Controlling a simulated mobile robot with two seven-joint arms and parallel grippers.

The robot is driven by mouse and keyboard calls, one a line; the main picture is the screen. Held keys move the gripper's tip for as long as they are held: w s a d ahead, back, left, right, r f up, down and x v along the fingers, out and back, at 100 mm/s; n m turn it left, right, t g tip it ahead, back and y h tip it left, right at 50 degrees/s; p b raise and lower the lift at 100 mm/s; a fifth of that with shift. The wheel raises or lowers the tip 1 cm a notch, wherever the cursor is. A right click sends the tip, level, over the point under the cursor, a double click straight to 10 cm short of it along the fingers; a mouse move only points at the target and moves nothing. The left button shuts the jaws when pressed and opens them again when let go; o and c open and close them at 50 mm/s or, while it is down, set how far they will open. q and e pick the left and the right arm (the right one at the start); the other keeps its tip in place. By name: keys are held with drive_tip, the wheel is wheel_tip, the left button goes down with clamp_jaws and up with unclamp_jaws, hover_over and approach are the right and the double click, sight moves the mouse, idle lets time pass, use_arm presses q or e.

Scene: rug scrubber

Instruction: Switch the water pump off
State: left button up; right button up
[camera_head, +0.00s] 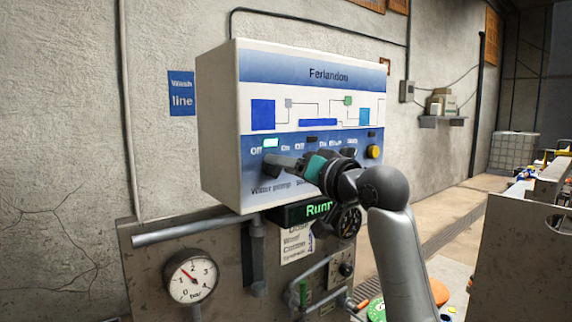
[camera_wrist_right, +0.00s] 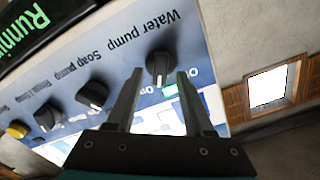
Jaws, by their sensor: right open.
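The water pump knob (camera_wrist_right: 158,66) is a dark knob on the white and blue control panel (camera_head: 310,95), above its "Water pump" label in the head view. In the right wrist view its pointer seems to run toward the "On" mark, but I cannot be sure. My right gripper (camera_wrist_right: 159,74) is open, with one fingertip on each side of the knob; contact is not clear. A lit green lamp (camera_head: 270,143) is by the Off/On marks. My left gripper is not in view.
Other knobs, including the soap pump knob (camera_wrist_right: 92,95), and a yellow button (camera_head: 374,152) share the panel. A display (camera_head: 318,208) below reads "Runn…" in green. A pressure gauge (camera_head: 190,276) and pipes are lower left. A bench (camera_head: 510,250) stands at right.

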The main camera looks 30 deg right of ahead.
clamp_jaws()
idle(0.4)
